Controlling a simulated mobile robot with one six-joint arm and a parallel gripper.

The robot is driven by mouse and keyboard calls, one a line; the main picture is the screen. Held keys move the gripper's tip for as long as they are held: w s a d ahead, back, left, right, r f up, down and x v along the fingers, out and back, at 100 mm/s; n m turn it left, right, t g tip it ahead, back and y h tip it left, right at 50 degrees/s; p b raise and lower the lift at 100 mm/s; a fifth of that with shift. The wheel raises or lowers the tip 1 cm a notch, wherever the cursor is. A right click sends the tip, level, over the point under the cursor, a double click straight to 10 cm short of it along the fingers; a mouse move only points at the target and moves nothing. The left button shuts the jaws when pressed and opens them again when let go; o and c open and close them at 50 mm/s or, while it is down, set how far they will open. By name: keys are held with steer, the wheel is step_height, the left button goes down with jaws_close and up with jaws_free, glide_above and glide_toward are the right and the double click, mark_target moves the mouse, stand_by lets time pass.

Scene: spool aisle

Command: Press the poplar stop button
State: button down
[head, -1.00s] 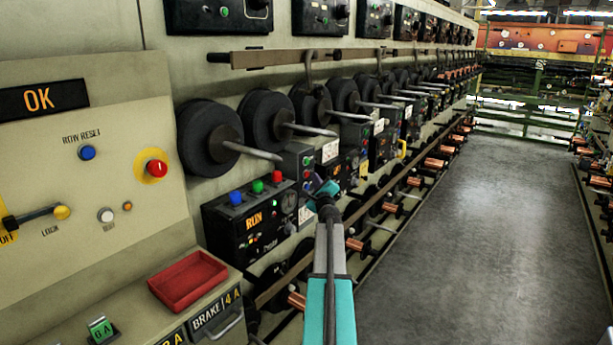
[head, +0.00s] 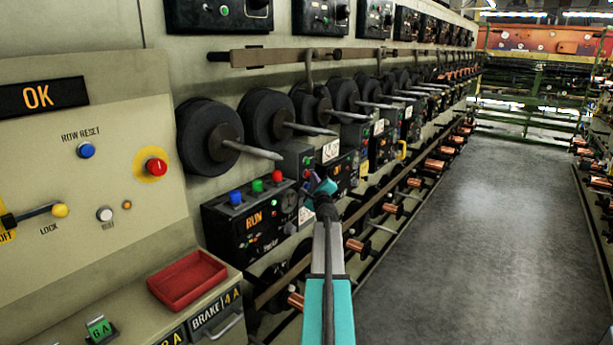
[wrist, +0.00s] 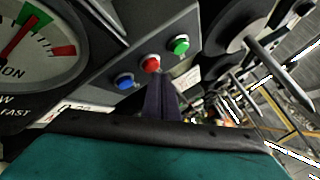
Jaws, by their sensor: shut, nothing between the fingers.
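My gripper (head: 321,181) is shut and empty, in front of a small grey button box (head: 296,160) on the machine row. In the wrist view its dark fingers (wrist: 160,82) point at a red button (wrist: 151,64), their tips just below it in the picture. I cannot tell whether they touch it. A blue button (wrist: 124,81) and a green button (wrist: 179,44) flank the red one on the same grey panel. Left of the grey box is a black box (head: 235,222) with a lit RUN display and blue, green and red caps on top. Its small lettering is too blurred to read surely.
Black spools (head: 205,138) on pointed spindles (head: 251,149) stick out close above my arm. A dial gauge (wrist: 38,45) fills the wrist view's upper left. A red tray (head: 187,280) lies on the left console. The aisle floor (head: 460,240) at right is clear.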

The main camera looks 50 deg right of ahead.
steer(key=shift+w+b, duration=0.3)
steer(key=shift+w, duration=0.2)
stand_by(0.8)
steer(key=shift+s, duration=0.95)
steer(key=s, duration=0.6)
stand_by(0.6)
stand_by(0.8)
